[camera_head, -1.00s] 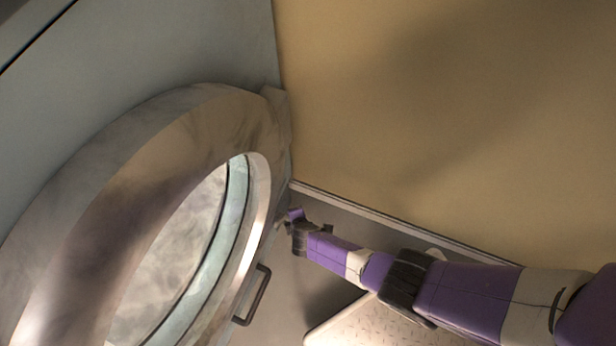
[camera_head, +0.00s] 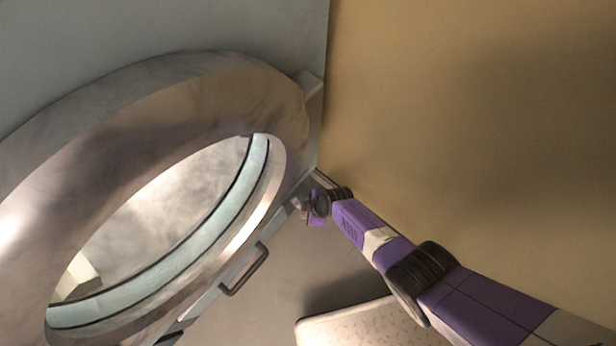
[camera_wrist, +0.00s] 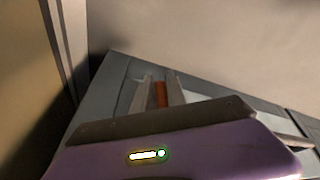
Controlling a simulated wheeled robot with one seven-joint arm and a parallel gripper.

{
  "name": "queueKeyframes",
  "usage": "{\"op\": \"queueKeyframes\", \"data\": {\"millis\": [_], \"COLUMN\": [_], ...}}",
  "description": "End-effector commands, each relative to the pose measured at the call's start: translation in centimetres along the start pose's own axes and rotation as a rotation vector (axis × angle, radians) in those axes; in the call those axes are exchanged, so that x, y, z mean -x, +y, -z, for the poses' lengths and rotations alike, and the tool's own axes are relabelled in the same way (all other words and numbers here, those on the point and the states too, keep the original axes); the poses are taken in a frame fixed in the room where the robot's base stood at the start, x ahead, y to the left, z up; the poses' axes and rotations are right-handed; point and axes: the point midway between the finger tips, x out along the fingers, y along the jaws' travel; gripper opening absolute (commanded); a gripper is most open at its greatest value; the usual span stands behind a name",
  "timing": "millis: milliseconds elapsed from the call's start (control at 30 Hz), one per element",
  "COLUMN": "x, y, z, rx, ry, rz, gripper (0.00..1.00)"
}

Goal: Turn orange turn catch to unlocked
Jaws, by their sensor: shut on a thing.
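The orange turn catch (camera_wrist: 160,94) shows in the wrist view as a small upright orange strip. It lies between the two grey fingers of my gripper (camera_wrist: 160,82), which is shut on it. My gripper (camera_head: 301,205) also shows small in the head view, at the right edge of the round door (camera_head: 165,110), below its hinge-like block. The catch itself is hidden or too small to make out in the head view. How far the catch is turned cannot be told.
A tan wall (camera_head: 470,110) stands close on the right. A pale, rounded panel (camera_head: 355,328) lies below my arm.

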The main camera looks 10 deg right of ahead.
Motion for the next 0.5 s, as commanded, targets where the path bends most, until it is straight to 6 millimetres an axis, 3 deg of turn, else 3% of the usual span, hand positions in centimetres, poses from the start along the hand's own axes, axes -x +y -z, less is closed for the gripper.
{"op": "queueKeyframes", "data": {"millis": [33,500], "x": [-0.41,-0.25], "y": [-0.70,-1.01], "z": [-0.07,0.23], "rx": [-0.003,-0.031], "ry": [0.009,0.059], "rz": [0.024,0.096], "gripper": [0.00,0.00]}}
